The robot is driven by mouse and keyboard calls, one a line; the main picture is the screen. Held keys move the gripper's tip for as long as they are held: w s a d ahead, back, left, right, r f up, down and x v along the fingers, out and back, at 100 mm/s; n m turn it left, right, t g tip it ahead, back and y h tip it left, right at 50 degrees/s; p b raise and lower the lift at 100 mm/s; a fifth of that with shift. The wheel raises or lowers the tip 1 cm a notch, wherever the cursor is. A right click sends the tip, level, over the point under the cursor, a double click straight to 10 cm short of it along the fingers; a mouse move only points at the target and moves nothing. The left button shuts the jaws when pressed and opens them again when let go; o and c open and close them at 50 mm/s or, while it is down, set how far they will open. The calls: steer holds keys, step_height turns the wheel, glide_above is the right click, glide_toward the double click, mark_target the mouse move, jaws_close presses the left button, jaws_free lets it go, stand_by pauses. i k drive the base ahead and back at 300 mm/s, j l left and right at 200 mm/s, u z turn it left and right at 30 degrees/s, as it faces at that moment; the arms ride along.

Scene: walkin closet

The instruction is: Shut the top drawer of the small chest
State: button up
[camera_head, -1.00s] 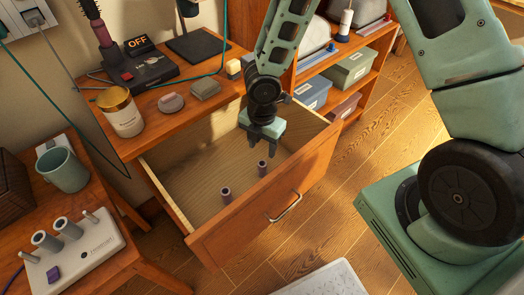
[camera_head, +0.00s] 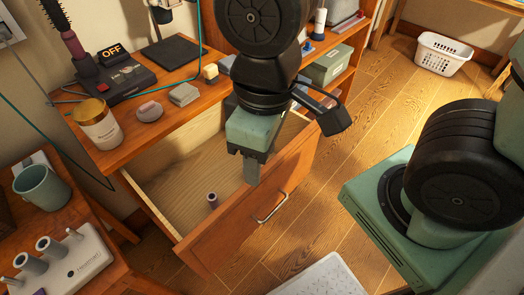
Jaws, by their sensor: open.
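The small wooden chest (camera_head: 176,122) stands in the middle left, and its top drawer (camera_head: 222,232) is pulled well out. A metal bar handle (camera_head: 271,208) is on the drawer's front. A small dark spool-like cylinder (camera_head: 212,201) stands inside the drawer. My gripper (camera_head: 251,172) points down at the drawer's front panel, overlapping its top edge in the view. Only one grey finger shows clearly, with the other hidden behind it. Nothing shows held in the gripper. I cannot tell whether the finger touches the panel. My gripper and wrist hide the drawer's far right corner.
A jar (camera_head: 97,124), a hairbrush (camera_head: 62,30) and a black device (camera_head: 122,78) stand on the chest top. A side table at left holds a mug (camera_head: 41,187) and a white holder (camera_head: 68,262). A white basket (camera_head: 444,53) sits far right.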

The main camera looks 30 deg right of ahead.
mark_target(175, 176)
steer(key=k+l+z, duration=0.1)
steer(key=z, duration=0.25)
steer(key=k+l+z, duration=0.2)
steer(key=z, duration=0.15)
steer(key=k+l+z, duration=0.1)
steer(key=z, duration=0.25)
steer(key=l, duration=0.1)
